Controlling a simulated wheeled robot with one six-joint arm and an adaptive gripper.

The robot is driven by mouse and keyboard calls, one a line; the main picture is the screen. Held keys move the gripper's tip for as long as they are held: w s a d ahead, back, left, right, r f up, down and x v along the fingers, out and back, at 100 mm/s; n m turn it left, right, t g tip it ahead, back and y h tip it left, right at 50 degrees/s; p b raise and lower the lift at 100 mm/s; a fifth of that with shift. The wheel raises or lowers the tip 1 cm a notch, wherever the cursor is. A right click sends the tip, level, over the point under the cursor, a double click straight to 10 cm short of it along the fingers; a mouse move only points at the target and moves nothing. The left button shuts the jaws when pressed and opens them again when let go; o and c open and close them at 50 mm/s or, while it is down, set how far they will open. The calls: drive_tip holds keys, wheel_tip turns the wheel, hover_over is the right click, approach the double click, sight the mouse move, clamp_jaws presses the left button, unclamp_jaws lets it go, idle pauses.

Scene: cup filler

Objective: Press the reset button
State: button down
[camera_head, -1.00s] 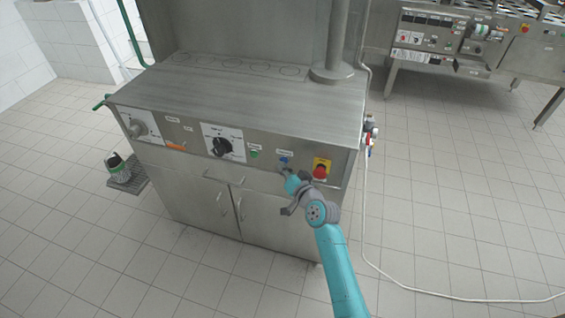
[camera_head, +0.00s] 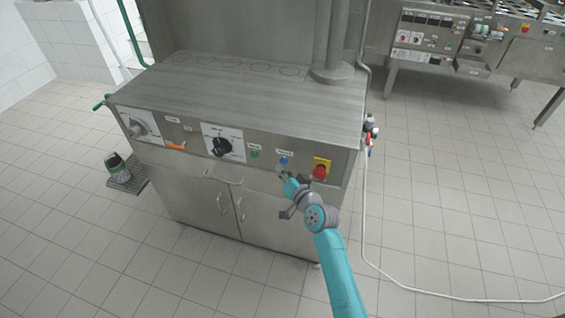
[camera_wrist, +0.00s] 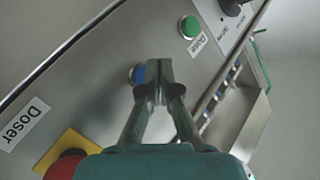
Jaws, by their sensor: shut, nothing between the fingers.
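A blue button (camera_head: 283,161) sits on the front panel of the steel machine, between a green button (camera_head: 255,153) and a red mushroom button (camera_head: 320,172) on a yellow plate. Its label is too small to read, so I cannot confirm which button is reset. My gripper (camera_head: 285,177) is just below and in front of the blue button. In the wrist view my gripper (camera_wrist: 157,90) is shut and empty, its fingertips beside the blue button (camera_wrist: 138,74) and partly covering it. I cannot tell whether they touch the panel.
The panel also carries a large black dial (camera_head: 221,146) and an orange-handled control (camera_head: 176,147) at left. The wrist view shows the green button (camera_wrist: 189,27) above and the red button (camera_wrist: 66,166) at lower left. Tiled floor around the machine is mostly clear; a white hose (camera_head: 420,290) lies at right.

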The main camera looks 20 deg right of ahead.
drive_tip(key=s+a, duration=0.2)
drive_tip(key=s, duration=0.1)
drive_tip(key=s+a, duration=0.1)
drive_tip(key=shift+s+a, duration=0.25)
drive_tip(key=shift+s, duration=0.15)
idle(0.9)
drive_tip(key=s+d+f+n+h, duration=0.1)
drive_tip(key=s+f, duration=0.2)
drive_tip(key=s, duration=1.1)
drive_tip(key=s+f+n+h, duration=0.1)
drive_tip(key=s+f, duration=0.3)
drive_tip(key=s, duration=1)
drive_tip(key=s+r+n, duration=0.1)
drive_tip(key=s+r, duration=0.3)
drive_tip(key=s, duration=0.3)
drive_tip(key=s+r+n+g, duration=0.1)
drive_tip(key=s+r, duration=0.3)
drive_tip(key=s, duration=0.4)
drive_tip(key=s+r+n, duration=0.1)
drive_tip(key=s+r, duration=0.3)
drive_tip(key=s, duration=0.3)
drive_tip(key=shift+s+d+n+h, duration=0.15)
drive_tip(key=shift+s+n+h, duration=0.15)
drive_tip(key=shift+s, duration=0.1)
